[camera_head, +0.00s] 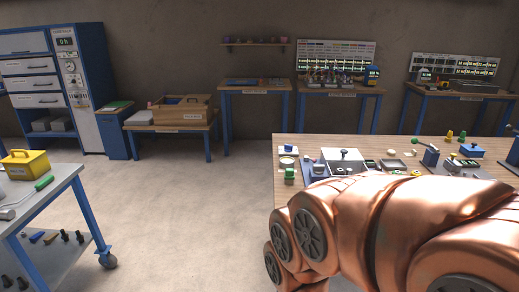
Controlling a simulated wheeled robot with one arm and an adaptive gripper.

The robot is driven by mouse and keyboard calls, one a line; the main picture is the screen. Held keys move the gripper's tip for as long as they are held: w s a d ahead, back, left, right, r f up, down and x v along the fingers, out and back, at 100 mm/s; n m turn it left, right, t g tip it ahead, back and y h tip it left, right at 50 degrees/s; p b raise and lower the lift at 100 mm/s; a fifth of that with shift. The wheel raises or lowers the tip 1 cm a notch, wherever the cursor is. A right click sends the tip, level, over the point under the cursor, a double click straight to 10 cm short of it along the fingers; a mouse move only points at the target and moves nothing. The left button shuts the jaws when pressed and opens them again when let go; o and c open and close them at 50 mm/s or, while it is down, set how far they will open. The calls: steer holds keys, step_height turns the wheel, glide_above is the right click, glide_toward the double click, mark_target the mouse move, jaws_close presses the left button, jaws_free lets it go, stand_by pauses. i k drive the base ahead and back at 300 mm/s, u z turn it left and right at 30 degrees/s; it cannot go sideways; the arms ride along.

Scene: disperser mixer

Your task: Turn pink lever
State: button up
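I cannot make out a pink lever in the head view. A wooden workbench (380,143) at the right holds several small devices. My copper-coloured arm covers the front and middle of this bench and hides what lies there. My gripper is not in view.
A cart (62,177) with a yellow box (26,163) stands at the left. A blue cabinet (88,80), a low table with a wooden crate (182,108) and more benches line the back wall. The floor (185,220) between is clear.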

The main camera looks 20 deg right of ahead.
mark_target(307, 158)
steer(key=z, duration=0.15)
steer(key=i, duration=1.6)
steer(key=z, duration=0.6)
